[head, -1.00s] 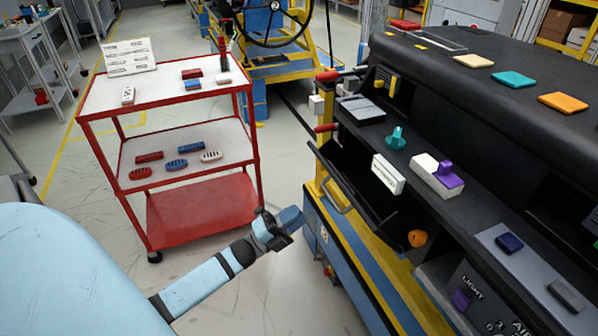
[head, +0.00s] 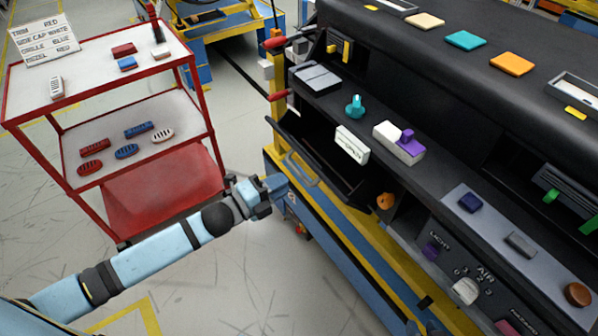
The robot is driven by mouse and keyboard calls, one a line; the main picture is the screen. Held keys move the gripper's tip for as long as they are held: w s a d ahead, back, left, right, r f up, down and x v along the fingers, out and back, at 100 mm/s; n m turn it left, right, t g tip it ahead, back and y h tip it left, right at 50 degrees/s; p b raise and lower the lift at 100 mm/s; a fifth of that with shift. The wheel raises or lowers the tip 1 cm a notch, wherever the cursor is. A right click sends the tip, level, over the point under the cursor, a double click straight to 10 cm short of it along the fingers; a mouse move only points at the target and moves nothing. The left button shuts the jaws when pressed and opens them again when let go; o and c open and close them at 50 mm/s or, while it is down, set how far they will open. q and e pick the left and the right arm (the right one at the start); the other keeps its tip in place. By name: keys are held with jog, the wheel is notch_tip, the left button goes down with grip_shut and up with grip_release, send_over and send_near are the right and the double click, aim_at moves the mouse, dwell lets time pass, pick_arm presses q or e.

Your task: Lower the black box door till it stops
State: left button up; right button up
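The black box door (head: 318,158) is a dark panel on the front of the dashboard module. It stands tilted outward, partly open, with a grey bar handle (head: 301,170) along its outer side. The box interior behind it is dark. My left gripper (head: 274,187) is just left of and below the handle, with a small gap in the picture; I cannot tell its finger opening.
The dashboard (head: 420,110) carries a white block, a teal knob, an orange knob (head: 385,201) and several coloured tiles. A red cart (head: 165,188) with small parts stands at the left. The floor between cart and module is open.

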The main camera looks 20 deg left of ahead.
aim_at(300, 172)
pick_arm(q)
jog(key=x, duration=0.6)
jog(key=shift+c, duration=0.4)
grip_shut()
